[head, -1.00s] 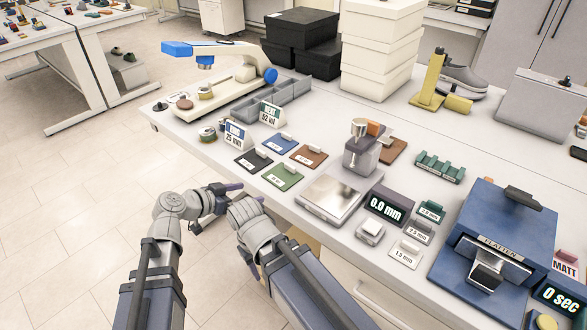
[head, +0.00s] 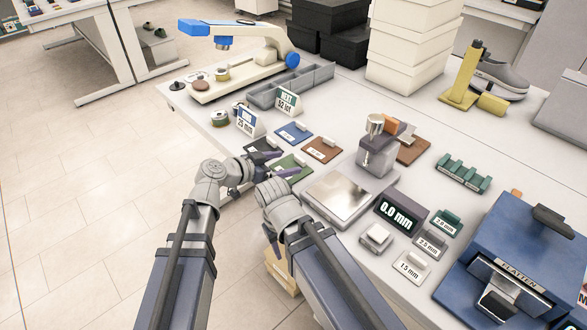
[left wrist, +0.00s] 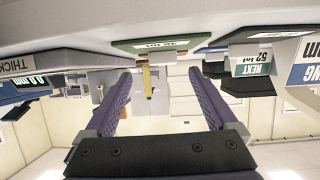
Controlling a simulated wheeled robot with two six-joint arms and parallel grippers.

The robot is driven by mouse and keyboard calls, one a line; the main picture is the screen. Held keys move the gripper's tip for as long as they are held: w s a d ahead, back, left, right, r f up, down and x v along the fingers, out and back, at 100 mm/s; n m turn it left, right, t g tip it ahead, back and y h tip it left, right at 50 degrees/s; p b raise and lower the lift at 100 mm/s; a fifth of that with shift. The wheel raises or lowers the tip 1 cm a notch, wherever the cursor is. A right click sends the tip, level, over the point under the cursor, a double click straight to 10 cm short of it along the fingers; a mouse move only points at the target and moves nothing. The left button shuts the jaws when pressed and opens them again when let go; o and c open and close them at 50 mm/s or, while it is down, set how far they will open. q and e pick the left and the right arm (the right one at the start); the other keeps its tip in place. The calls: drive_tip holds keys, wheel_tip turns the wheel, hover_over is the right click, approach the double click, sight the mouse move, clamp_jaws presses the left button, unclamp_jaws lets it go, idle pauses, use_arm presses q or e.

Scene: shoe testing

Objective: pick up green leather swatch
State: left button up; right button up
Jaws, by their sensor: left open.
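The green leather swatch (head: 293,166) lies flat near the table's front edge, partly covered by my left gripper in the head view. In the left wrist view the green swatch (left wrist: 165,45) shows edge-on, upside down, ahead of the fingers and roughly centred between them. My left gripper (head: 268,166) is open and empty, with its purple fingers at the table edge close to the swatch. The wrist view shows its two fingers (left wrist: 160,100) wide apart with a clear gap from the swatch.
A black swatch (head: 262,146), a blue swatch (head: 294,133) and a brown swatch (head: 322,150) lie around the green one. A scale with a steel plate (head: 340,193) stands close on the right. Sign cards (head: 250,124) stand behind. Open floor lies left of the table.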

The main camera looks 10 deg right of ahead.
sight(298, 159)
use_arm(q)
drive_tip(key=shift+b+x, duration=1.1)
drive_tip(key=shift+x, duration=1.5)
drive_tip(key=shift+w+a, duration=0.15)
drive_tip(key=shift+a, duration=0.05)
drive_tip(key=c, duration=1.4)
wheel_tip(298, 159, up, 10)
drive_tip(key=p, duration=1)
